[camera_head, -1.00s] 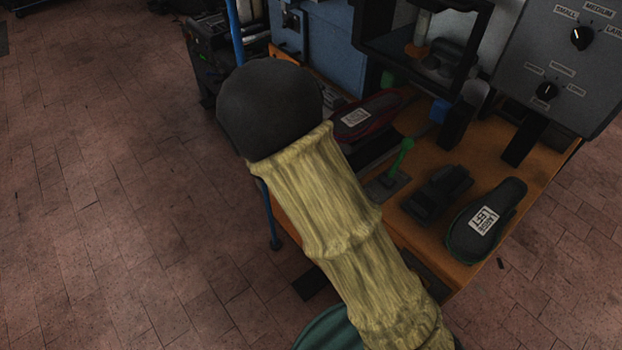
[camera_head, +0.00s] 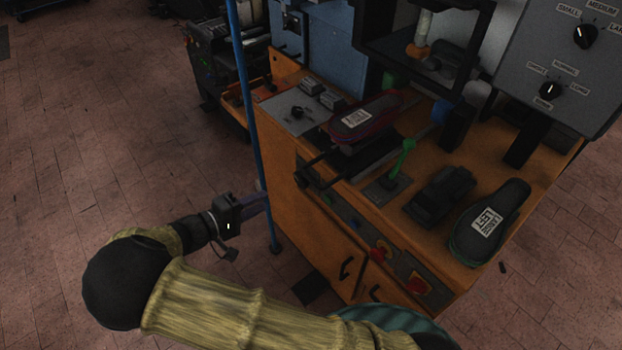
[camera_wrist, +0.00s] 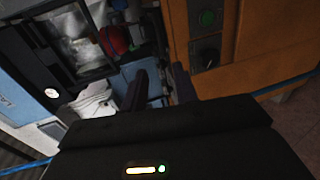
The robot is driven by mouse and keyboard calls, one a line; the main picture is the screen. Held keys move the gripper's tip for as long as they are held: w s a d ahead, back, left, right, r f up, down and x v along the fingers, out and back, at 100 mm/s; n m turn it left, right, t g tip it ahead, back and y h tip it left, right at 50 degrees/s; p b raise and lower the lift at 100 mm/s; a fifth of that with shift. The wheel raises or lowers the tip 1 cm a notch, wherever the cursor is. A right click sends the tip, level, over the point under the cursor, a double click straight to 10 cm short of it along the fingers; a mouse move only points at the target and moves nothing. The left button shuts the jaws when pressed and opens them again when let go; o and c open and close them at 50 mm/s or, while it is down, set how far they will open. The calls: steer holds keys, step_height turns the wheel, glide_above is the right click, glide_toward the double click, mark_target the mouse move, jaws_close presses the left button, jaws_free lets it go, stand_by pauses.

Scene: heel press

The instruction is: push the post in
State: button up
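A red-edged dark sole (camera_head: 378,107) with a white label lies on a black sliding carriage (camera_head: 372,154) that juts toward the front of the orange cabinet (camera_head: 320,245). This looks like the post, with a dark bar (camera_head: 318,172) at its front edge. My gripper (camera_head: 262,201) is low at the cabinet's left side, left of the carriage and apart from it. Its fingertips are partly hidden by the wrist housing and blue pole in the head view. In the wrist view my gripper (camera_wrist: 160,87) shows two dark fingers apart, with nothing held between them.
A thin blue pole (camera_head: 246,110) stands close by my gripper. A green lever (camera_head: 402,160), a black block (camera_head: 440,190) and a left sole (camera_head: 490,225) are on the cabinet top. Open floor lies left.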

mark_target(311, 177)
steer(key=p+x, duration=0.3)
steer(key=x, duration=1.4)
steer(key=shift+w+d, duration=0.1)
steer(key=shift+d, duration=0.1)
steer(key=shift+c, duration=0.4)
jaws_close()
